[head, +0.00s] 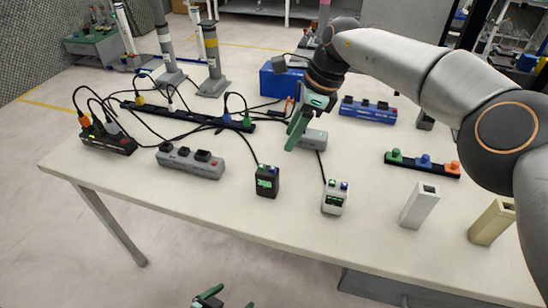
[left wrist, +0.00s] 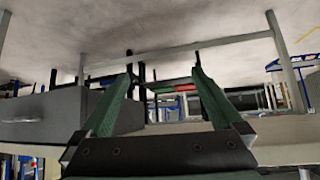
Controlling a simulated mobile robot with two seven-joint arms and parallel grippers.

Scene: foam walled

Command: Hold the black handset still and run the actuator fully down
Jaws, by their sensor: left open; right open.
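The black handset (head: 267,181) stands near the table's front edge, with a green display and a cable running up behind it. A white handset (head: 335,197) stands to its right. Upright columns, which may be the actuators, stand at the back left: one grey and yellow (head: 212,58), one grey and white (head: 166,48), one thin and white (head: 127,30). My right gripper (head: 296,130) is open above the table, behind and right of the black handset, touching neither handset. My left gripper (head: 228,299) is open and empty, low in front of the table; its fingers show in the left wrist view (left wrist: 164,70).
A grey socket strip (head: 190,162), a black one (head: 108,140) and a long black strip (head: 188,116) lie left among loose cables. A blue box (head: 283,82) is at the back. White (head: 420,206) and beige (head: 492,222) blocks stand right. Bare table lies between.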

